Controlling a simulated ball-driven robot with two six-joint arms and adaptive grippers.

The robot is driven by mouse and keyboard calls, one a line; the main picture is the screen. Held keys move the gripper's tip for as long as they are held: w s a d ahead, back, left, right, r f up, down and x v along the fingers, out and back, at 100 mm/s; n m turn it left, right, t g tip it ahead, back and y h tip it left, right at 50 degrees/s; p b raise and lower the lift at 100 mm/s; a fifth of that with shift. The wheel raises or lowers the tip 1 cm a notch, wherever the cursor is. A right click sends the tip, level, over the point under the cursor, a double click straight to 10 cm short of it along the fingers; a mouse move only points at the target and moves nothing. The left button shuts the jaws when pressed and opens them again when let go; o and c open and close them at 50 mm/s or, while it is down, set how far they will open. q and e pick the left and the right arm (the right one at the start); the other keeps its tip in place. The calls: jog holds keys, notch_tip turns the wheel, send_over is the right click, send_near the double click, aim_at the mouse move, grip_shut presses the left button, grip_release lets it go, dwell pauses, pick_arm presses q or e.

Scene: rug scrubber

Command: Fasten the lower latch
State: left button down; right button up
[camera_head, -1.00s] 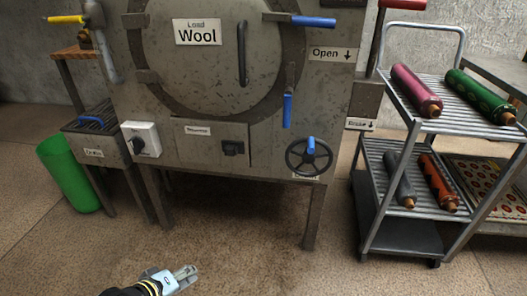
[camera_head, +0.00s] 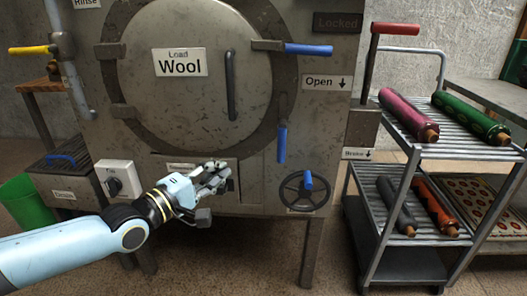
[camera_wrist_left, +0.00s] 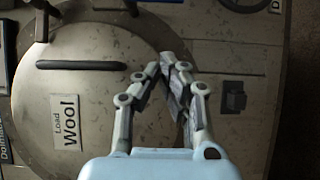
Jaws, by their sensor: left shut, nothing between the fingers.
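The lower latch (camera_head: 282,145) is a blue handle hanging straight down at the lower right edge of the round door (camera_head: 185,100) labelled "Load Wool". The upper latch (camera_head: 308,48) is a blue handle lying level, pointing right. My left gripper (camera_head: 222,176) is shut and empty in front of the machine's lower front, to the left of and below the lower latch, apart from it. In the left wrist view its fingertips (camera_wrist_left: 166,66) come together before the door's rim. The lower latch cannot be made out there. My right gripper is not in view.
A handwheel (camera_head: 305,193) with a blue knob sits below the lower latch. A trolley (camera_head: 372,215) with several rollers stands to the right. A red lever (camera_head: 396,28) rises beside the machine.

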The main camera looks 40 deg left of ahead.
aim_at(282, 127)
pick_arm(q)
jog(key=w+d+b, duration=0.3)
jog(key=w+b, duration=0.3)
jog(key=w, duration=0.6)
jog(key=shift+w+d, duration=0.2)
jog(key=shift+w, duration=0.15)
